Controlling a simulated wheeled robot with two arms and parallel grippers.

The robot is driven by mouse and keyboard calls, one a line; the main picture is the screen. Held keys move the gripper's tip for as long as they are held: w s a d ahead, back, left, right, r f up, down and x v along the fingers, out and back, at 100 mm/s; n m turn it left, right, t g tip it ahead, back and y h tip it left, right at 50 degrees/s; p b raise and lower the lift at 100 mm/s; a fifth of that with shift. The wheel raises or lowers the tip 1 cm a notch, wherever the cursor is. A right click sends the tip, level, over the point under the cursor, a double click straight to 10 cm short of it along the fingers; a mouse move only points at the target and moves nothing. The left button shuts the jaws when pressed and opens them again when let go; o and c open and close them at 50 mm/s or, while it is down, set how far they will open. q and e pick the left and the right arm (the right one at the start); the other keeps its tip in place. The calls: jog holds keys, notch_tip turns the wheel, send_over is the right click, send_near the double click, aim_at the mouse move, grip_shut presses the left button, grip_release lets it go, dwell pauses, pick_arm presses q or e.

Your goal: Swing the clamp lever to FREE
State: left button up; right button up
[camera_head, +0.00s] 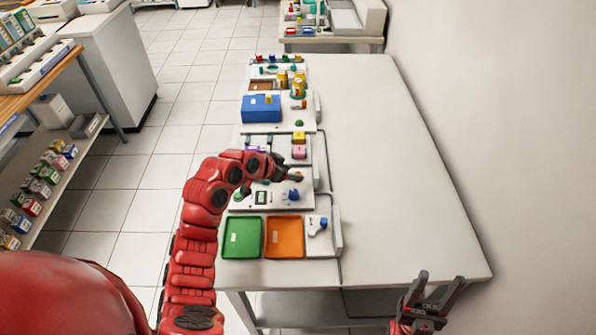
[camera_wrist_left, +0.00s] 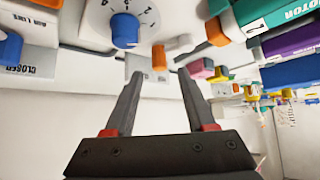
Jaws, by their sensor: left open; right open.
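No lever with a readable FREE label shows, so I cannot tell for certain which part is the clamp lever. A small orange handle (camera_wrist_left: 159,57) stands just beyond my left gripper's fingertips in the left wrist view, beside a numbered dial with a blue knob (camera_wrist_left: 125,30). My left gripper (camera_head: 293,174) is over the bench panels, near the blue knob (camera_head: 293,195); its spread fingers (camera_wrist_left: 160,76) hold nothing. My right gripper (camera_head: 434,294) is open and empty at the table's front right.
A green tray (camera_head: 242,238) and an orange tray (camera_head: 284,238) lie at the near left of the table. A blue valve handle (camera_head: 323,222) is beside them. A blue box (camera_head: 261,109) stands farther back. The table's right side (camera_head: 400,170) is clear.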

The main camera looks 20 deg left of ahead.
pick_arm(q)
jog(key=shift+x, duration=2.2)
grip_shut()
